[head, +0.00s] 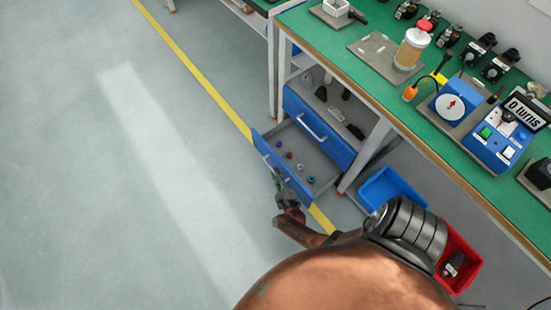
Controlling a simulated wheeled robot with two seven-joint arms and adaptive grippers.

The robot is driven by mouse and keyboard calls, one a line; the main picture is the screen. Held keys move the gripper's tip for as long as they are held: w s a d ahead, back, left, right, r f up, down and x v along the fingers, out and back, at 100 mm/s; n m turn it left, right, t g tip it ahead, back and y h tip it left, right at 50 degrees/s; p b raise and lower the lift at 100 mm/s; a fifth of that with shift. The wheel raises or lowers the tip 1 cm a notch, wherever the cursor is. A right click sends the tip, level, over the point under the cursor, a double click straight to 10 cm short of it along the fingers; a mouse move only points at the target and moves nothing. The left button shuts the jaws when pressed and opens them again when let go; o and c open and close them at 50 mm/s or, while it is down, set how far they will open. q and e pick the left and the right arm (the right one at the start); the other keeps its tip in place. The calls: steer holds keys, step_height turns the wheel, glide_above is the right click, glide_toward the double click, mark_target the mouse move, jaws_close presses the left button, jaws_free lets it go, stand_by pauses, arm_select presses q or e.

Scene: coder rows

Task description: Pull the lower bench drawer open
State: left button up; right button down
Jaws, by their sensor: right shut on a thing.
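The lower bench drawer (315,170) stands pulled out from under the bench, with its blue front (293,185) out over the floor. Several small coloured parts lie inside it. My right gripper (279,182) is at the outer face of that front and is shut on the drawer's handle, which is mostly hidden by the fingers. My right arm reaches in from the bottom of the picture. The upper drawer (322,136) has a blue front with a pale bar handle and sits above and behind the lower one. My left gripper is not in view.
The green-topped bench (400,110) carries a jar, a dial unit and a blue control box (510,130). A blue bin (392,188) and a red bin (462,262) stand under it. The floor left of the drawer is clear, with a yellow line.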

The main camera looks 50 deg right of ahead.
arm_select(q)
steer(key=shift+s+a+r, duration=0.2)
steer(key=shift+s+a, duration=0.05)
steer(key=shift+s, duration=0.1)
arm_select(e)
steer(key=shift+w+a, duration=0.15)
steer(key=shift+a, duration=0.7)
steer(key=shift+w+a, duration=0.1)
steer(key=shift+a, duration=0.75)
steer(key=c, duration=2)
jaws_free()
steer(key=shift+w, duration=0.1)
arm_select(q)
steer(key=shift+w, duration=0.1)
arm_select(e)
steer(key=shift+d, duration=0.15)
